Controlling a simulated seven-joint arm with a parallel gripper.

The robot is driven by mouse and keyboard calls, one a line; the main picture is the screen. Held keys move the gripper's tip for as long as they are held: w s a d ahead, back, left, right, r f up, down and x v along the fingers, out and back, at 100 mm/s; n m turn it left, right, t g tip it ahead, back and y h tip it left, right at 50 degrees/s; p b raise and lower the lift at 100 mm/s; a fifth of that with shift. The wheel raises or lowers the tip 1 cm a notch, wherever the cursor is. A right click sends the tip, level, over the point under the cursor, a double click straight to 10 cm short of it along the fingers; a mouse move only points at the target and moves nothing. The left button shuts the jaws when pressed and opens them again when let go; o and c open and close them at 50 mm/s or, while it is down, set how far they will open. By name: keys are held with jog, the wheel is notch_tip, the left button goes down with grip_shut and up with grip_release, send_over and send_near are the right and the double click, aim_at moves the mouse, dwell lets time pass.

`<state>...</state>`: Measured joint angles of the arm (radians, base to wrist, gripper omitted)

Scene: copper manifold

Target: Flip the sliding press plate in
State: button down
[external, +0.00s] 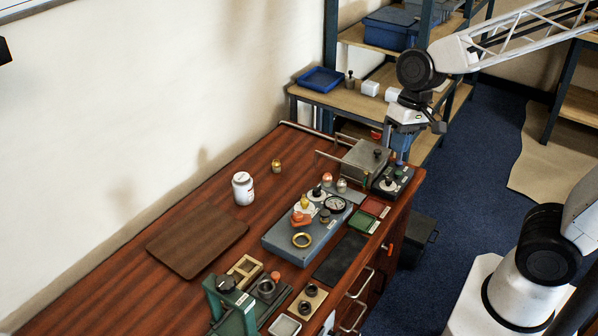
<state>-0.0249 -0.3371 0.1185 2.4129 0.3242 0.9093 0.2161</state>
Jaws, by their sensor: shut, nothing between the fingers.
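My gripper (401,161) points down above that block, right of the plate. It is shut and empty. It partly hides the block's back edge, and I cannot tell whether its tips touch anything. A green press-like device (234,312) stands at the near end, cut off by the frame's bottom edge.
Red (374,207) and green (363,222) trays sit near the right edge. A white bottle (243,188) and brown board (190,245) are left. Shelves stand behind.

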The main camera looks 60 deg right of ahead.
jog(key=w+a+f+m+y, duration=0.1)
jog(key=w+a+f+m, duration=0.3)
jog(key=w+f, duration=0.2)
jog(key=w+a+f+m+g+y, duration=0.1)
jog(key=w+a+f+m+y, duration=0.1)
jog(key=w+a+f+m, duration=0.2)
jog(key=w+a+f+m+y, duration=0.2)
jog(key=w+a+f+m, duration=0.1)
jog(key=w+f, duration=0.7)
jog(key=shift+w+a+f+m+g, duration=0.15)
jog(key=shift+a+f+m+g, duration=0.25)
jog(key=shift+f, duration=1.75)
jog(key=shift+x, duration=1.15)
send_near(269, 286)
jog(key=d+f, duration=0.3)
jog(key=shift+d+f, duration=0.1)
jog(key=shift+d, duration=0.05)
jog(key=shift+s+a+f, duration=0.1)
jog(key=shift+s+a, duration=0.05)
jog(key=shift+a, duration=0.3)
jog(key=shift+s+a+f, duration=0.1)
jog(key=shift+s+a, duration=0.05)
jog(key=shift+a, duration=0.3)
jog(key=shift+s+a+f, duration=0.1)
jog(key=shift+s+a, duration=0.05)
jog(key=shift+a, duration=0.9)
